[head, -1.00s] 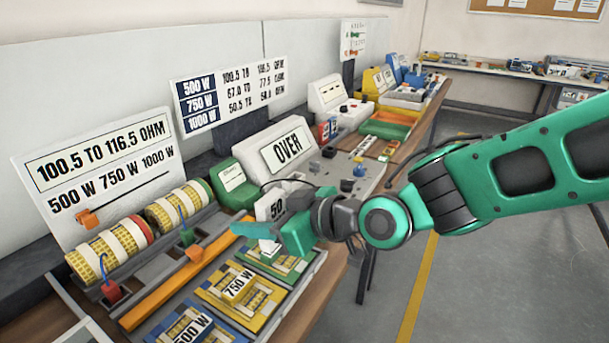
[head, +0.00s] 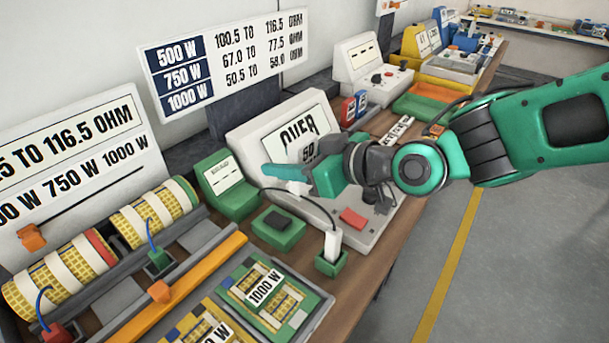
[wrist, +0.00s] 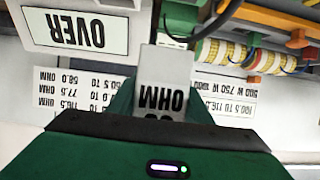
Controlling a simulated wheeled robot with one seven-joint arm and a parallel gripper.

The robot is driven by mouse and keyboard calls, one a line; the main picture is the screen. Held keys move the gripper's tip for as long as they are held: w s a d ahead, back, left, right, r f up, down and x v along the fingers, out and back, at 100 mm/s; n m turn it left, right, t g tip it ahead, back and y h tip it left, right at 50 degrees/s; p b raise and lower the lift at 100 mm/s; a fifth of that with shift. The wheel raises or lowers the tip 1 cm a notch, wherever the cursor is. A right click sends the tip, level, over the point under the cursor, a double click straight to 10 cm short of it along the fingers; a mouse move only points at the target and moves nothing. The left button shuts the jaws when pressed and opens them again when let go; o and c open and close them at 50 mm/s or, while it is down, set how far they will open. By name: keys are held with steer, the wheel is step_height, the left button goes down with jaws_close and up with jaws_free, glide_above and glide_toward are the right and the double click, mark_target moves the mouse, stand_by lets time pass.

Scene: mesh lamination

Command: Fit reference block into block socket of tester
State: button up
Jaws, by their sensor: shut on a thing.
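My gripper (head: 305,176) is shut on the reference block, a white block marked with black "50" (head: 309,150) in the head view. In the wrist view the block (wrist: 163,75) stands between the green fingers, its "OHM" lettering upside down. The tester (head: 240,133) is the white sloped unit with a display reading "OVER", partly covered by the block and gripper in the head view. Its display also shows in the wrist view (wrist: 85,32). The gripper and block are in front of and above the tester's deck. I cannot make out the block socket; the arm hides part of the deck.
A red button (head: 354,218) is on the tester's deck. A white probe (head: 332,246) stands in a green holder in front. A green meter (head: 224,188) and a green button box (head: 278,230) sit left. A 1000 W board (head: 300,322) lies nearer.

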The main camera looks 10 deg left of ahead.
steer(key=w+a+f, duration=0.1)
steer(key=w+f, duration=0.1)
steer(key=w, duration=0.1)
steer(key=w+a+f, duration=0.1)
steer(key=w+f, duration=0.1)
steer(key=w, duration=0.2)
steer(key=w+a+f, duration=0.1)
steer(key=w+f, duration=0.1)
steer(key=w, duration=0.2)
steer(key=shift+a+f, duration=0.1)
steer(key=shift+f, duration=2.35)
steer(key=o, duration=1.2)
steer(key=shift+f, duration=0.1)
steer(key=v, duration=1.2)
steer(key=shift+r, duration=0.2)
steer(key=shift+w, duration=0.1)
